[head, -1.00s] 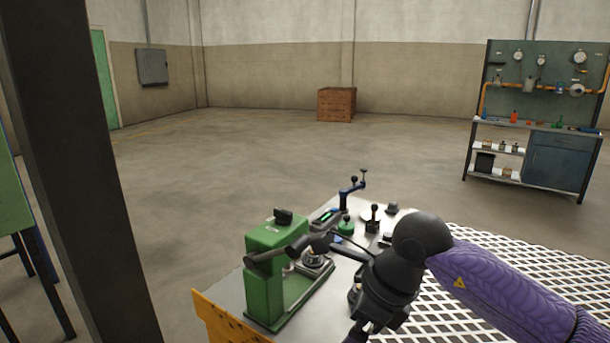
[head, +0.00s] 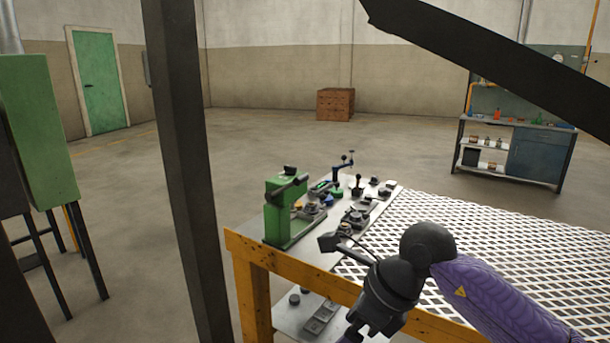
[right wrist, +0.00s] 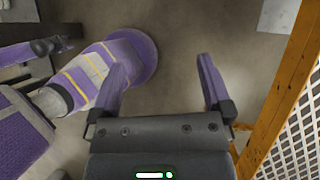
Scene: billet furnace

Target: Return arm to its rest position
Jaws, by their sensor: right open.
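My right arm comes in from the lower right of the head view, purple with black joints, bent in front of the console. Its gripper is below the frame there. In the right wrist view my right gripper (right wrist: 158,68) has its two purple fingers wide apart, with nothing between them and bare floor beyond.
A console (head: 378,207) with a green lever press (head: 283,215) and several controls stands ahead, beside white mesh (head: 450,225). An orange frame (head: 250,290) edges it; it also shows close right of the gripper (right wrist: 287,95). A dark post (head: 185,170) stands left.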

